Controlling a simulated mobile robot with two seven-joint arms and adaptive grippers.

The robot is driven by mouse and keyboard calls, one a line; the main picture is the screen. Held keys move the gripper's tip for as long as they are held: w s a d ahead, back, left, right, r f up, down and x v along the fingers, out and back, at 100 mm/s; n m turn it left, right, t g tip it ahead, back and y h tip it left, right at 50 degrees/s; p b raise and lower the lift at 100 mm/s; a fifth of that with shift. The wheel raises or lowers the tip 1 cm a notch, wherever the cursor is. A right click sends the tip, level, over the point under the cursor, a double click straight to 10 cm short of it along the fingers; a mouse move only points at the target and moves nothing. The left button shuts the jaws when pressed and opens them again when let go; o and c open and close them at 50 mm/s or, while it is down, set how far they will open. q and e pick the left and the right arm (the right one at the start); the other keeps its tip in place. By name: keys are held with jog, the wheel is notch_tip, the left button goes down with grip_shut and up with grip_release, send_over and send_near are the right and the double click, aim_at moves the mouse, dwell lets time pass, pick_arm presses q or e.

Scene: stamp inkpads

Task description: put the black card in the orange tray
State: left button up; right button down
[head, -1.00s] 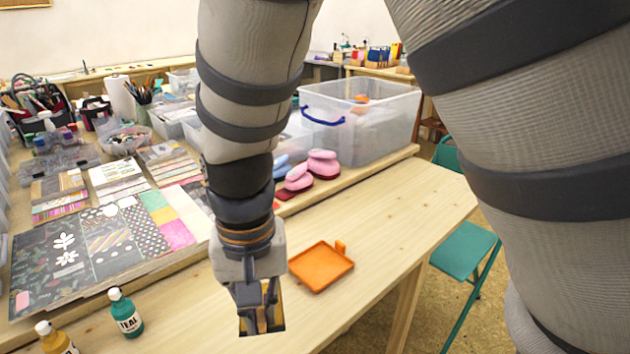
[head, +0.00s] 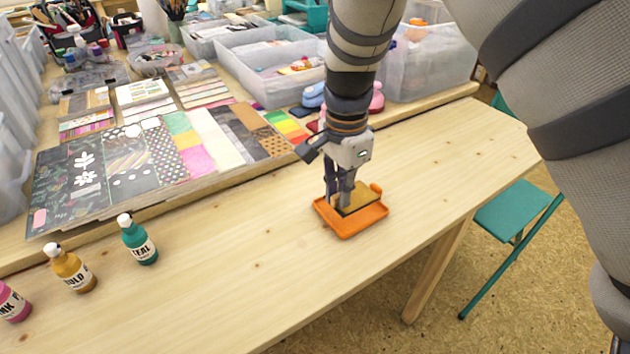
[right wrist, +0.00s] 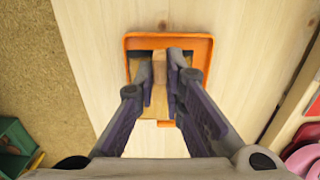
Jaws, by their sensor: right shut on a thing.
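The orange tray (head: 362,224) lies on the light wooden table, and it also shows in the right wrist view (right wrist: 168,41). The card (head: 357,197) is within the tray's outline; its visible face looks tan or gold with dark edges. My right gripper (head: 340,201) points down over the tray and is shut on the card. In the right wrist view, the fingers (right wrist: 160,78) close around a narrow tan part, with dark patches beside it. The fingers hide part of the card, and I cannot tell whether it rests on the tray floor. My left gripper is out of view.
Teal (head: 138,240), gold (head: 70,268) and pink (head: 12,302) bottles stand at the left. A raised shelf behind holds patterned papers (head: 130,165) and clear bins (head: 270,75). The table around the tray is clear; its right edge drops to a teal chair (head: 515,210).

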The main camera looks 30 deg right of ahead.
jog(key=shift+w+d+f, duration=0.2)
jog(key=shift+w+f, duration=0.05)
jog(key=shift+f, duration=0.1)
jog(key=shift+w+d+f+b, duration=0.15)
jog(key=shift+f, duration=0.75)
jog(key=shift+w+d+f+b, duration=0.1)
jog(key=shift+w+f+b, duration=0.05)
jog(key=shift+f, duration=0.75)
jog(key=shift+f, duration=0.15)
jog(key=c, duration=1.7)
grip_release()
notch_tip(320, 180, up, 12)
jog(key=shift+r+p, duration=0.2)
jog(key=shift+p, duration=0.4)
